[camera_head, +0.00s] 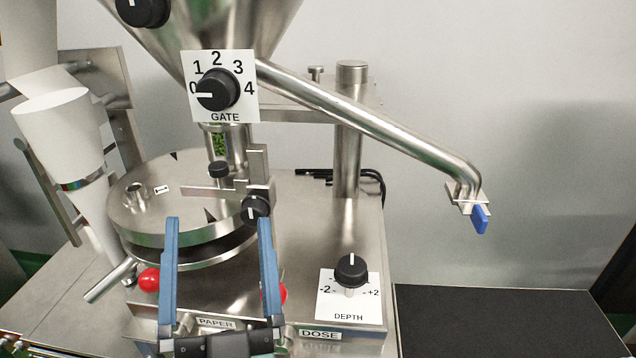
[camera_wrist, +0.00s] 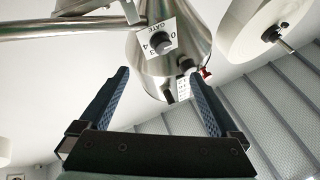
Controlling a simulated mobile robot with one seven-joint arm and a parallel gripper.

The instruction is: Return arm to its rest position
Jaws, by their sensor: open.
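My gripper (camera_head: 219,222) is in the lower middle of the head view, its two blue fingers wide apart and pointing up, with nothing between them. It overlaps the front of the steel round dosing drum (camera_head: 150,217) in the picture; I cannot tell the gap between them. In the wrist view my gripper (camera_wrist: 165,95) is also open and empty. Beyond the fingers there, the steel hopper (camera_wrist: 160,75) and the GATE knob (camera_wrist: 160,42) appear tilted. My fingers hide part of the drum and the machine's front.
The GATE knob (camera_head: 217,89) points at 0. The DEPTH knob (camera_head: 352,271) stands on the deck at right. A steel pipe (camera_head: 375,125) runs right to a blue-tipped outlet (camera_head: 480,219). A black belt (camera_head: 500,320) lies at lower right.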

